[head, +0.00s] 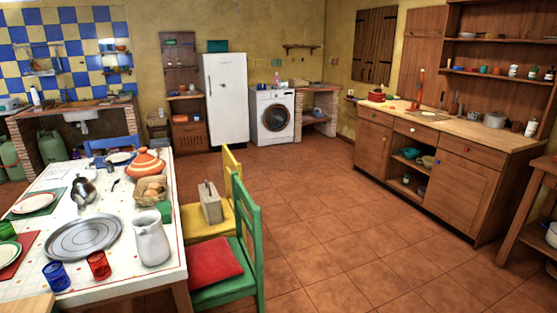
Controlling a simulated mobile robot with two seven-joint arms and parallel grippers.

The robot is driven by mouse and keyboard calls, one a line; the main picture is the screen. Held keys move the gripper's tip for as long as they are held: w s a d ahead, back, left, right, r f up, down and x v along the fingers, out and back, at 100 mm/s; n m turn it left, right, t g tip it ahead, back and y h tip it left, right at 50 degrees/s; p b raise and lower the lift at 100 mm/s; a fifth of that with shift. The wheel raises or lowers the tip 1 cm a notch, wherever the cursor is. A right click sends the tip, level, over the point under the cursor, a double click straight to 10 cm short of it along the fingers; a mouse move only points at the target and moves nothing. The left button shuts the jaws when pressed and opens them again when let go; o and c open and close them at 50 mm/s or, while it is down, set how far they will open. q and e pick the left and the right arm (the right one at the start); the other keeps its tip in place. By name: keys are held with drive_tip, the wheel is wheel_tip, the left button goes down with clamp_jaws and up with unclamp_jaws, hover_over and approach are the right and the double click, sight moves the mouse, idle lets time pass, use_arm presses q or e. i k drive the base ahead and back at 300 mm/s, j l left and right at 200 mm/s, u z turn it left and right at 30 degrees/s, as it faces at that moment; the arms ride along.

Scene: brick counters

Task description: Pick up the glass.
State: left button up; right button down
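Several small coloured glasses stand at the near left of the white dining table (128,247). A blue glass (56,276) stands near the table's front edge. A red glass (98,265) stands just to its right, apart from it. A green glass (8,231) stands at the left picture edge, partly cut off. The frame does not show which glass the task means. Neither of my grippers is in view.
A round metal tray (84,238) and a white pitcher (151,240) stand behind and right of the glasses. A green chair (248,232) and a yellow chair (207,223) stand at the table's right side. The tiled floor (345,235) is open to the right.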

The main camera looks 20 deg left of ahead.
sight(99, 263)
drive_tip(key=i+u, duration=0.25)
drive_tip(key=u, duration=0.2)
drive_tip(key=i+u, duration=0.2)
drive_tip(key=u, duration=0.25)
drive_tip(key=i+l+u, duration=0.1)
drive_tip(key=i+u, duration=0.15)
drive_tip(key=u, duration=0.2)
drive_tip(key=i+l+u, duration=0.25)
drive_tip(key=u, duration=0.15)
drive_tip(key=i+l+u, duration=0.45)
drive_tip(key=k+j, duration=0.05)
drive_tip(key=j, duration=0.05)
